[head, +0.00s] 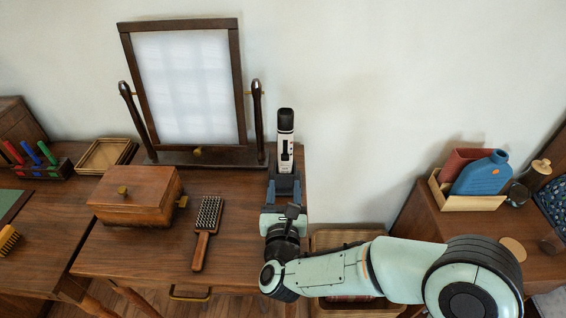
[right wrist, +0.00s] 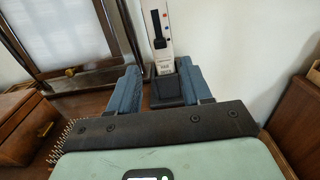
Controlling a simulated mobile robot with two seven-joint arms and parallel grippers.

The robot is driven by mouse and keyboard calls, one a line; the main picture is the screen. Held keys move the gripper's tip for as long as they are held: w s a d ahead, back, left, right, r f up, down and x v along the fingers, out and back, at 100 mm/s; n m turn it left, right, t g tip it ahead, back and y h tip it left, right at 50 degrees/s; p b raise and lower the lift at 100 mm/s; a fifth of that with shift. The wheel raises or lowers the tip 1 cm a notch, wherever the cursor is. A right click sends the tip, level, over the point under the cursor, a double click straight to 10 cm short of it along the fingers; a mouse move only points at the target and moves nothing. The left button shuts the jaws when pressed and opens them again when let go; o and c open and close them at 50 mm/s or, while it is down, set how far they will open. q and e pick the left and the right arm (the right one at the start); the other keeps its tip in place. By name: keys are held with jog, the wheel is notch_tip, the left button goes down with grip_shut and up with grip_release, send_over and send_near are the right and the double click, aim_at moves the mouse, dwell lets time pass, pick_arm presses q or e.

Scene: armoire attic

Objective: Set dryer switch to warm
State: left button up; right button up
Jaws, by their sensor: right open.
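The dryer (head: 285,128) is a slim white body with a black top, upright in a dark holder at the right end of the vanity table. It also shows in the right wrist view (right wrist: 167,50), with its lower end in the dark holder (right wrist: 166,90). Its switch (right wrist: 158,29) is a black slider on the front face, beside small blue and red marks. The setting is too small to read. My right gripper (head: 284,184) is open and empty in front of the dryer's lower part, its blue fingers (right wrist: 160,78) to either side of the holder in the picture. My left gripper is out of view.
A tilting mirror (head: 185,85) stands left of the dryer. A wooden box (head: 137,192) and a hairbrush (head: 206,228) lie on the table (head: 245,235). A side cabinet at right holds a tray (head: 470,203) with a blue bottle (head: 482,174). White wall stands behind.

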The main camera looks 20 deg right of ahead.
aim_at(285, 159)
jog(key=x, duration=0.9)
jog(key=shift+w+f, duration=0.1)
